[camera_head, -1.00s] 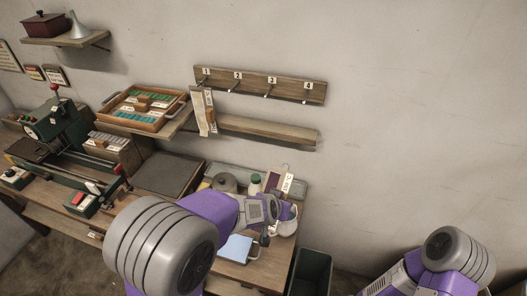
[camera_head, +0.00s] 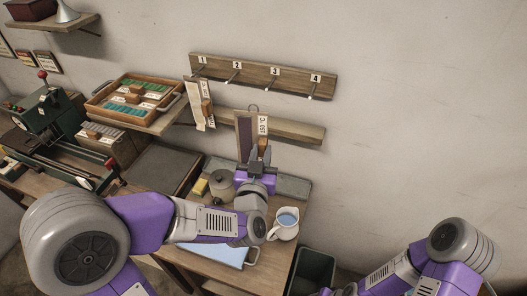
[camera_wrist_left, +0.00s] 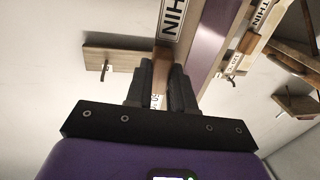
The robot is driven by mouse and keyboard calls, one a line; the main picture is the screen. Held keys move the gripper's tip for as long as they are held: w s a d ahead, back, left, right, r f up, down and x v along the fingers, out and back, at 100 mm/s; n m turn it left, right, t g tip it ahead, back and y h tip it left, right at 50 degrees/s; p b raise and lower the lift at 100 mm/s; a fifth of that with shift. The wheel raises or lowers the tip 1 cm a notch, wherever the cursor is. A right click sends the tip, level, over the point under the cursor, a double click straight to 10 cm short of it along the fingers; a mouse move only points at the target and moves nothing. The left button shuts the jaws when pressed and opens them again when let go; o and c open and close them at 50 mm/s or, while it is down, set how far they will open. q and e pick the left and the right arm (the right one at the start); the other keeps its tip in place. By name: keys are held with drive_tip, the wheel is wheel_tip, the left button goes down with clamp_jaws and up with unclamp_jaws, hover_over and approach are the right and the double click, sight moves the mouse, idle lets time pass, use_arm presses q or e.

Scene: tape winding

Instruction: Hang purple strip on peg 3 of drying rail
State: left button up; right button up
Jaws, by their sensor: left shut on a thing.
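The purple strip (camera_head: 244,138) is upright, with a wire loop at its top and a white label beside it. My left gripper (camera_head: 262,158) is shut on the strip's wooden handle piece, below the label. The left wrist view shows the strip (camera_wrist_left: 212,45) beside the fingers (camera_wrist_left: 165,85), which close on the wooden piece (camera_wrist_left: 162,55). The drying rail (camera_head: 256,73) on the wall has pegs numbered 1 to 4. The strip's loop is below peg 3 (camera_head: 267,91) and apart from it. My right gripper is out of view.
A pale strip (camera_head: 198,103) hangs at peg 1. A wooden ledge (camera_head: 295,131) runs behind the held strip. The workbench holds a lidded pot (camera_head: 221,185), a white jug (camera_head: 286,222) and a blue pad (camera_head: 228,252). A tray (camera_head: 133,97) stands on the left shelf.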

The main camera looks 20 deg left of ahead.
use_arm(q)
drive_tip(key=shift+w+r+p, duration=0.1)
drive_tip(key=shift+w+p, duration=0.3)
drive_tip(key=shift+w, duration=0.1)
drive_tip(key=shift+w+p, duration=0.4)
drive_tip(key=shift+w, duration=0.4)
drive_tip(key=w, duration=0.3)
drive_tip(key=w+f+b, duration=0.1)
drive_tip(key=w, duration=0.5)
drive_tip(key=shift+w+d+f, duration=0.25)
drive_tip(key=shift+w+f, duration=0.05)
drive_tip(key=shift+w, duration=0.1)
idle(0.4)
drive_tip(key=o, duration=1)
drive_tip(key=shift+w, duration=0.1)
